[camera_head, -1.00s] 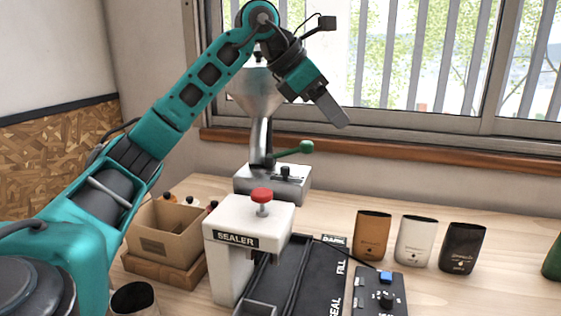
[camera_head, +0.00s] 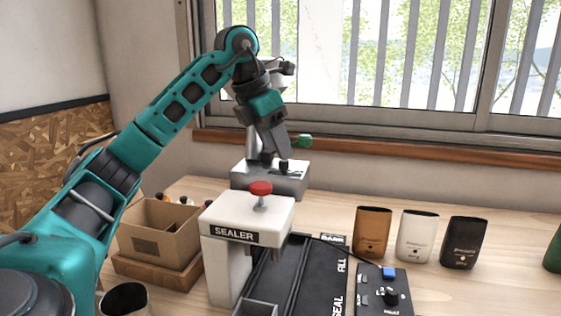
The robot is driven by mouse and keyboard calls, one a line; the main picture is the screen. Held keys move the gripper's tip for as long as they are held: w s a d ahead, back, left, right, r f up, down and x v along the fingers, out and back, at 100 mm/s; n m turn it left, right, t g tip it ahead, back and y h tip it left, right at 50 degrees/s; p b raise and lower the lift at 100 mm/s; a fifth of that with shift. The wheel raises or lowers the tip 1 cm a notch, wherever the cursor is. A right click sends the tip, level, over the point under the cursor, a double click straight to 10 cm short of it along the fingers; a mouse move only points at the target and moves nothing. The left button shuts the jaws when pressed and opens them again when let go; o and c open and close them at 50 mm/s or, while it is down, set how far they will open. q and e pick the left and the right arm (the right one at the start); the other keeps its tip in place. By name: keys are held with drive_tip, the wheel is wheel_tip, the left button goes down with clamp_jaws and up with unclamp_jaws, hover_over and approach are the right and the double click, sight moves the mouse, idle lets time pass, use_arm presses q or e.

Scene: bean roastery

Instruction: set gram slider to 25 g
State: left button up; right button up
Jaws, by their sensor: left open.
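The doser's grey metal base (camera_head: 296,184) stands behind the sealer, with a dark slider knob (camera_head: 284,168) on its top. My left gripper (camera_head: 275,157) points down over this base, with its fingertips right at or just above the knob. The gripper is open; I cannot tell whether a finger touches the knob. The gripper and wrist hide most of the doser's funnel and neck, and the green lever (camera_head: 304,141) shows only at its end. The gram marks are too small to read. My right gripper is not in view.
The white sealer (camera_head: 245,222) with a red knob (camera_head: 261,188) stands in front of the doser. A cardboard box (camera_head: 158,232) is at the left. Brown (camera_head: 372,232), white (camera_head: 416,236) and black (camera_head: 463,243) bags stand at the right. A control box (camera_head: 383,291) is in front.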

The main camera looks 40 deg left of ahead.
sight(284, 166)
use_arm(q)
drive_tip(key=shift+x, duration=1.6)
clamp_jaws()
